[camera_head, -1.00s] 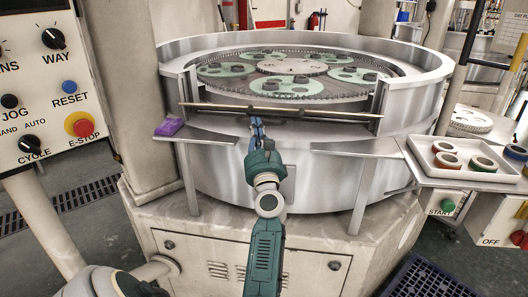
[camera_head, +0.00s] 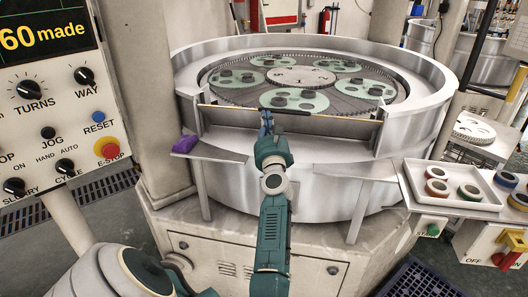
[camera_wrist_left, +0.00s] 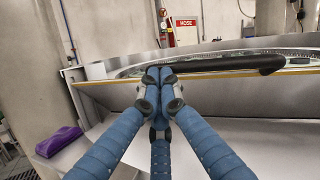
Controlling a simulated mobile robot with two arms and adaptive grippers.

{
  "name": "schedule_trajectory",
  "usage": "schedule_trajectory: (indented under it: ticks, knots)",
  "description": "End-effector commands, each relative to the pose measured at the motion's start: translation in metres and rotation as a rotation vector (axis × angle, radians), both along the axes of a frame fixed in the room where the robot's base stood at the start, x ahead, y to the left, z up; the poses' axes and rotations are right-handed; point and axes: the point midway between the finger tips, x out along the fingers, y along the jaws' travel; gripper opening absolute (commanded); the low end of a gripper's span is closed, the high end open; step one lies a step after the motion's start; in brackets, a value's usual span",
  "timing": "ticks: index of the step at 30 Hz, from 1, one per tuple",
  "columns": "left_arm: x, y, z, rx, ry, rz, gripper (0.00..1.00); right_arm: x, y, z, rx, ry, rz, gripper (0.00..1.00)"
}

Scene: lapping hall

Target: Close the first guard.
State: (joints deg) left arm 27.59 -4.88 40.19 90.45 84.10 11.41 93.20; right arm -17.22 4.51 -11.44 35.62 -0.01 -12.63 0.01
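The first guard (camera_head: 330,125) is a pale metal panel with a yellow top edge and a black bar handle (camera_head: 293,112). It spans the front gap of the round lapping machine's rim, between two upright posts. In the left wrist view its yellow edge and the handle (camera_wrist_left: 235,66) run across behind my fingers. My left gripper (camera_head: 266,119) is at the left end of the handle. In the left wrist view its blue fingertips (camera_wrist_left: 158,76) are together against the guard's edge; they hide the handle's end, and I see nothing clearly held. My right gripper is out of view.
Lapping machine rim (camera_head: 185,75) surrounds green carriers with dark parts. A purple block (camera_head: 185,144) lies on the left ledge. At right is a white tray (camera_head: 452,203) with several coloured rings. The control panel (camera_head: 50,130) stands close at left.

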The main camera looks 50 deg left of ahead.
Motion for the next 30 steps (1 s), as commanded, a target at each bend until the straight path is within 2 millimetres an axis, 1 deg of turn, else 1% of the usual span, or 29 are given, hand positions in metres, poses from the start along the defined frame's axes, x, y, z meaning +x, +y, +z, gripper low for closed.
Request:
schedule_trajectory:
  ticks: [1,5,8,12,18,21,30]
  knots:
    - [0.004,0.003,0.012,0.004,-0.005,-0.001,0.00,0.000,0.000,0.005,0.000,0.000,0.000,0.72]
    - [0.019,0.014,0.033,0.005,-0.007,-0.002,0.00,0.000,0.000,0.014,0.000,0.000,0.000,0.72]
    - [0.032,0.023,0.046,0.004,-0.008,-0.002,0.00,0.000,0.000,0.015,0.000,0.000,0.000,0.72]
    - [0.050,0.037,0.059,0.004,-0.007,-0.002,0.00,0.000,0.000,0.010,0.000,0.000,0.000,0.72]
    - [0.074,0.054,0.072,0.005,-0.007,-0.002,0.00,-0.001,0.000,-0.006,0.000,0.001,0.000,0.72]
    - [0.082,0.059,0.077,0.004,-0.006,-0.002,0.00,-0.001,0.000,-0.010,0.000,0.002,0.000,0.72]
    - [0.091,0.066,0.083,0.001,-0.001,-0.002,0.00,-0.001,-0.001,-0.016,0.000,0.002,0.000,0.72]
